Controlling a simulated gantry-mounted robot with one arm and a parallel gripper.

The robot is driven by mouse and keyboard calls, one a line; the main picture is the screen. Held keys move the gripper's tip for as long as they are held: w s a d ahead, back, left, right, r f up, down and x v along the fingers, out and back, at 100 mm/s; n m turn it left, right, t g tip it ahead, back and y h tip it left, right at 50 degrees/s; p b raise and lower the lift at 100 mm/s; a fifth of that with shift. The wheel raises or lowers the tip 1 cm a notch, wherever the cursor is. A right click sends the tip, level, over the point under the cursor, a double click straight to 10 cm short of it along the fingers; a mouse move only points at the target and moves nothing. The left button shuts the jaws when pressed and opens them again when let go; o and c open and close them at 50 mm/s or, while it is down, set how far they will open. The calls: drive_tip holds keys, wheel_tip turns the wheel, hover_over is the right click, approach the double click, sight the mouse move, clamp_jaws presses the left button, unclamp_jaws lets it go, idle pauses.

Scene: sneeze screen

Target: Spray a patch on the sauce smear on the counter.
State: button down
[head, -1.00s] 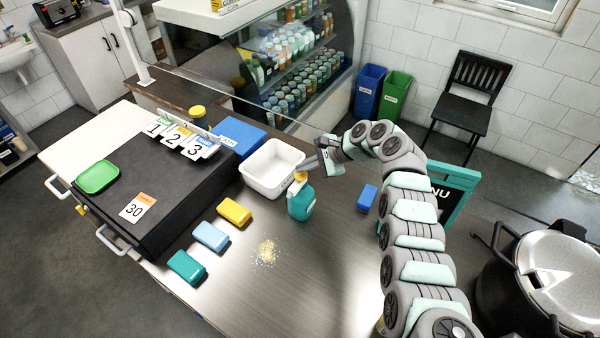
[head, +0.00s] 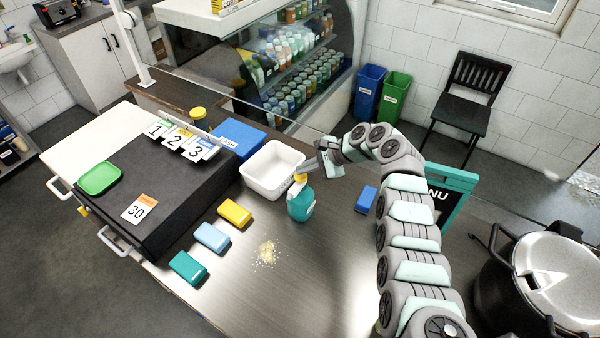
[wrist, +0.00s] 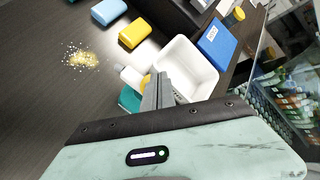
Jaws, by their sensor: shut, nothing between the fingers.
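The smear (head: 267,253) is a pale yellow, crumbly patch on the dark counter. It also shows at the upper left of the wrist view (wrist: 82,60). A teal spray bottle (head: 301,205) with a yellow and white head stands upright on the counter, behind and right of the smear. In the wrist view its teal body (wrist: 128,100) is partly hidden beside my fingers. My gripper (head: 306,172) is shut and empty, with its fingertips close to the bottle's head. Its fingers (wrist: 158,88) show together in the wrist view. I cannot tell whether they touch the bottle.
A white tub (head: 246,178) stands just behind the bottle. Yellow (head: 234,213), light blue (head: 212,237) and teal (head: 188,267) blocks lie left of the smear. A blue block (head: 366,199) lies to the right. A clear screen stands behind. The counter around the smear is clear.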

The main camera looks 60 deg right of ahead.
sight(304, 176)
drive_tip(key=shift+r, duration=0.1)
wheel_tip(304, 176, up, 6)
drive_tip(key=p, duration=0.6)
idle(0.9)
